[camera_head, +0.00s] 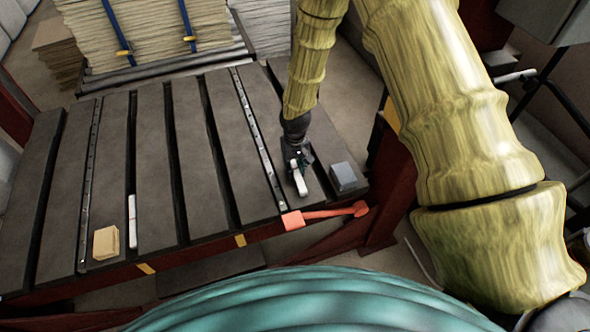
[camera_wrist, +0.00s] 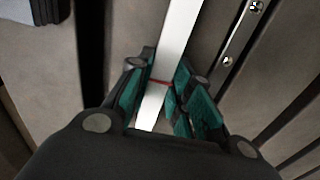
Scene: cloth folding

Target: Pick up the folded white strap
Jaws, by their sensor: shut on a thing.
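A narrow white strap (camera_head: 300,186) with a thin red line across it is at my gripper (camera_head: 296,165), at the right part of the slatted table (camera_head: 195,205). In the wrist view the white strap (camera_wrist: 181,30) runs between the green-padded fingers of my gripper (camera_wrist: 166,80), which are shut on it. The strap's far end runs out of the top of that view. I cannot tell whether it touches the slats. A second slim white piece (camera_head: 132,228) with a red mark lies on the left part of the table.
A tan block or stack (camera_head: 106,243) lies at the front left of the table. A grey block (camera_head: 344,177) stands close to the right of my gripper. An orange-red handle (camera_head: 325,214) sits at the front right edge. Dark gaps part the slats; the middle is clear.

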